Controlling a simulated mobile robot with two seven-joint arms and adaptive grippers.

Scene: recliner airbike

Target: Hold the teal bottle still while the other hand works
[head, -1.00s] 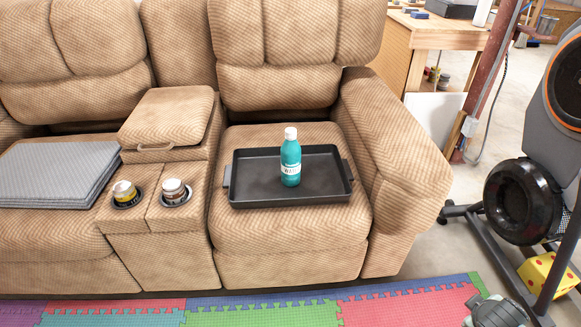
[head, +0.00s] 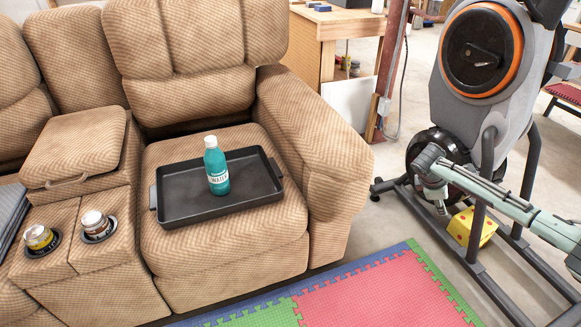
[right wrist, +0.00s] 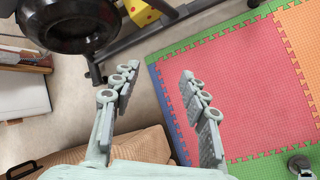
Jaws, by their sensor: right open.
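The teal bottle (head: 216,167) with a white cap stands upright in a dark tray (head: 176,209) on the recliner's right seat. My right gripper (head: 440,205) is over the floor by the exercise bike, well to the right of the bottle and apart from it. In the right wrist view my right gripper (right wrist: 160,92) has its fingers spread, with nothing between them. My left gripper is in neither current view.
The recliner's padded armrest (head: 315,130) stands between the tray and my right arm. Two cans (head: 96,222) sit in the console cupholders. The exercise bike (head: 483,60) and a yellow dotted cube (head: 470,228) are at the right. A foam mat (head: 370,295) covers the floor in front.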

